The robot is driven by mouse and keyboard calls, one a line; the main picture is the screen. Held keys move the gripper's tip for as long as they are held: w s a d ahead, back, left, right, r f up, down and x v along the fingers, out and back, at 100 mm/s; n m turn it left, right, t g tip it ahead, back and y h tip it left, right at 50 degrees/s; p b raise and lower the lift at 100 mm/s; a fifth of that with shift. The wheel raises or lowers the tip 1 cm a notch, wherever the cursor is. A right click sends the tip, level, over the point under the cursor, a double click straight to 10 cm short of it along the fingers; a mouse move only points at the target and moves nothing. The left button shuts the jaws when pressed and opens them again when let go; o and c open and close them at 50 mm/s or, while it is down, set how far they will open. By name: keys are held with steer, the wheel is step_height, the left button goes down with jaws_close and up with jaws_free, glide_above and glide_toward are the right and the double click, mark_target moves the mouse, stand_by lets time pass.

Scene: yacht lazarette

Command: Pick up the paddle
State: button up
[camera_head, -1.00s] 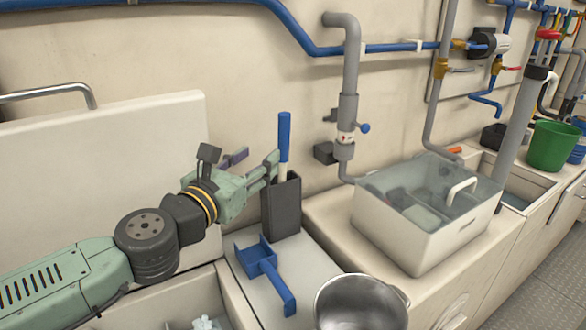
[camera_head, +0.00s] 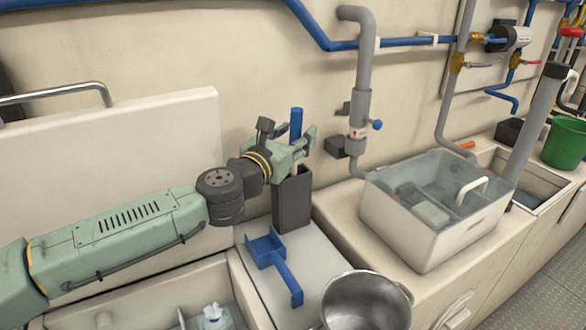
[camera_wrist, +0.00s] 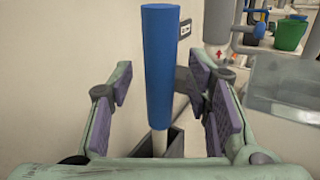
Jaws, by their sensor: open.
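A tool with a blue handle (camera_head: 296,122) and white shaft stands upright in a dark grey holder (camera_head: 293,203); I take it to be the paddle. Its lower end is hidden in the holder. My gripper (camera_head: 302,146) is open at the handle, just above the holder. In the wrist view the blue handle (camera_wrist: 160,65) and white shaft (camera_wrist: 160,142) stand between the two purple-padded fingers, with a gap on each side. The holder (camera_wrist: 172,146) shows below.
A blue scoop (camera_head: 272,258) lies on the white counter in front of the holder. A metal pot (camera_head: 365,303) stands at the front. A clear-lidded white box (camera_head: 425,236) stands to the right. A grey pipe (camera_head: 361,95) runs down the wall behind.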

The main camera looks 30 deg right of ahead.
steer(key=shift+w+d, duration=0.15)
steer(key=shift+d, duration=0.1)
steer(key=shift+c, duration=0.4)
jaws_close()
